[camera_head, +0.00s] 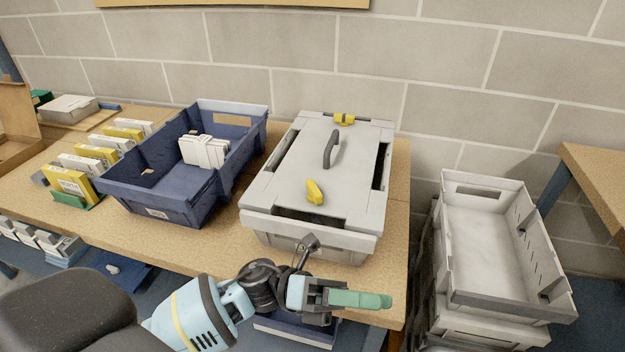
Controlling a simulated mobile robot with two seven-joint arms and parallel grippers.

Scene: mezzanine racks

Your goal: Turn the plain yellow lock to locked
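A grey lidded crate (262,226) stands on the wooden bench, with a dark handle (332,149) in the middle of its lid. A plain yellow lock (314,192) is at the near end of the lid, turned at a slant. A second yellow lock (343,119) with a dark mark is at the far end. My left gripper (362,299) is in front of the crate and nearer to me, apart from both locks. Its green fingers point right and overlap side-on, so their gap is hidden. I see nothing between them. My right gripper is out of view.
A blue bin (150,200) with white boxes inside stands left of the crate. Yellow and white boxes (72,183) line the bench's left. Stacked grey bins (485,295) stand at right. The bench's front edge (225,262) runs below the crate. A block wall rises behind.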

